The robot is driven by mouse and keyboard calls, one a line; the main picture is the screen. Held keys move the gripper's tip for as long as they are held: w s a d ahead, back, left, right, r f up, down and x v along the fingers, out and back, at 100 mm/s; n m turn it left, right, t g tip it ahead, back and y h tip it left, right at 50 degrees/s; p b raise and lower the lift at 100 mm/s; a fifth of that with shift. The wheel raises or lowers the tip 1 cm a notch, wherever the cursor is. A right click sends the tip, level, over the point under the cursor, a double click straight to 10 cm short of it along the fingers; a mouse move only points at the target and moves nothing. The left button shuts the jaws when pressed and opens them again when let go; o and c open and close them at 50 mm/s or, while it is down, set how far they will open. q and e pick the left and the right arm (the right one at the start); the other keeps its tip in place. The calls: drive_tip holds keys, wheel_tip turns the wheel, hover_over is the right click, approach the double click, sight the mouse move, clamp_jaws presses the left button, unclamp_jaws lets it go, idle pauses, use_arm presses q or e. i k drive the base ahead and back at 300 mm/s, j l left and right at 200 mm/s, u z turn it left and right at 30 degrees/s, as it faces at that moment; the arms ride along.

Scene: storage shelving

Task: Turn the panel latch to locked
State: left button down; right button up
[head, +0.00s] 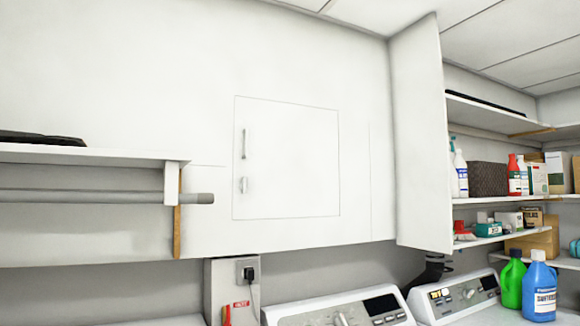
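A square white panel (290,160) is set flush in the white wall, left of centre in the head view. It looks closed. A slim vertical grey handle (244,143) is on its left side. Below the handle is a small grey latch (243,185). The latch is too small to tell for sure which way it is turned. Neither of my grippers is in view.
A white shelf (85,153) with a grey rod (100,197) juts out at the left. Washing machines (345,310) stand below the panel. Shelves (490,200) with bottles and boxes are at the right. A green bottle (512,283) and a blue bottle (540,288) stand at the lower right.

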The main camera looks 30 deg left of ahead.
sight(243, 185)
drive_tip(key=u, duration=1.35)
drive_tip(key=z, duration=0.5)
